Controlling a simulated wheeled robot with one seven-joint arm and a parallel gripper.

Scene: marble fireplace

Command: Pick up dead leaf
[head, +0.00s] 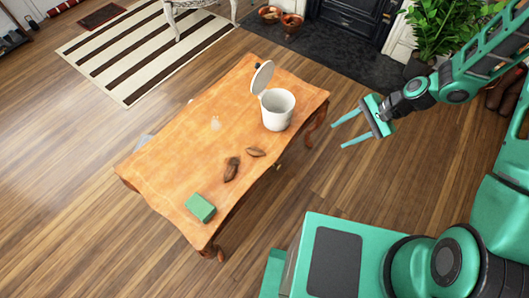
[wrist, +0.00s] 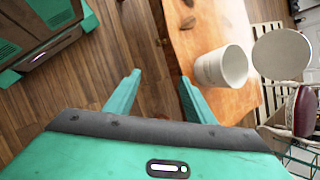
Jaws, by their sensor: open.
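Two brown, curled, leaf-like pieces lie on the wooden table: a darker, longer one (head: 232,168) and a smaller one (head: 256,152) closer to the table edge. I cannot tell for certain which is the dead leaf. In the wrist view, small brown shapes show on the table near its edge, one at the top (wrist: 188,22). My gripper (head: 338,135) is open and empty, off the table's right side, to the right of the white bin and apart from both pieces. Its two fingers show in the wrist view (wrist: 160,78) with floor and table edge between them.
The white bin (head: 278,112) stands on the table (head: 190,150) with its round lid (head: 262,77) raised. A green block (head: 200,207) lies at the table's near end. A potted plant (head: 440,30) stands behind my arm.

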